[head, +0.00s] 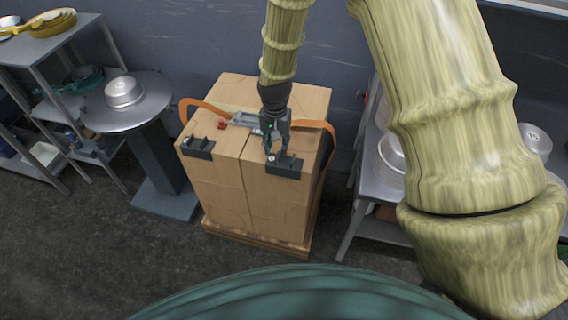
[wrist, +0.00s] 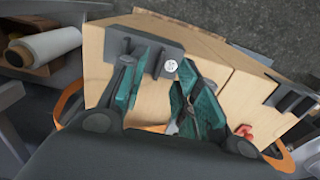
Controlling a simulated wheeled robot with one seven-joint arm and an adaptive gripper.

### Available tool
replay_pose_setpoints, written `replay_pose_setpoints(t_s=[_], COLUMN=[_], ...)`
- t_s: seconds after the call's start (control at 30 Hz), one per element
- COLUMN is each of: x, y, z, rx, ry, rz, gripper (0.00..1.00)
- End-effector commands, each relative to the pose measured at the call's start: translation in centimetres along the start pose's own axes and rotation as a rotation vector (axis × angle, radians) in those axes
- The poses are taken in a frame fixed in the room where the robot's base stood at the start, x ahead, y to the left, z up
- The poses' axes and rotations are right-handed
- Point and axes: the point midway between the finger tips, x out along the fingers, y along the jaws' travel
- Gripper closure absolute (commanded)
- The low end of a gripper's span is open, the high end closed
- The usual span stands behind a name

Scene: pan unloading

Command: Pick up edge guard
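Two dark grey edge guards sit on the front top edge of a cardboard box stack. The right edge guard (head: 288,168) is below my gripper (head: 271,150); the left edge guard (head: 198,148) is apart from it. In the wrist view, the nearer edge guard (wrist: 148,48) lies just ahead of my gripper (wrist: 158,75), with a small round white tag (wrist: 171,66) beside it. The teal fingers are spread apart and hold nothing that I can see. Whether a finger touches the guard is unclear. The other guard (wrist: 289,98) shows at the right.
The box stack (head: 225,178) stands on a pallet, with an orange strap (head: 202,105), a grey metal tool (head: 243,119) and a red piece (head: 222,125) on top. A round pedestal table (head: 145,107) stands left; a metal table (head: 372,185) stands right.

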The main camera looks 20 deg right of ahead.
Motion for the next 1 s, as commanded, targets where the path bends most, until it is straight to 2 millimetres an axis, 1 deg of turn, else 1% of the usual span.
replay_pose_setpoints(t_s=[0.17,0.5,0.67,0.9,0.97,1.0], x=[1.1,4.5,5.1,5.2,5.2,5.1], y=[-0.1,-0.1,-0.2,-0.1,-0.1,-0.1], z=[0.1,0.1,0.0,0.0,0.0,0.1], rx=[-0.002,-0.002,-0.002,-0.002,-0.002,-0.002], ry=[-0.002,-0.001,0.0,0.0,0.0,0.0], rz=[0.001,0.001,0.0,0.0,0.0,0.0], gripper=[0.68,0.68,0.68,0.68,0.79,0.86])
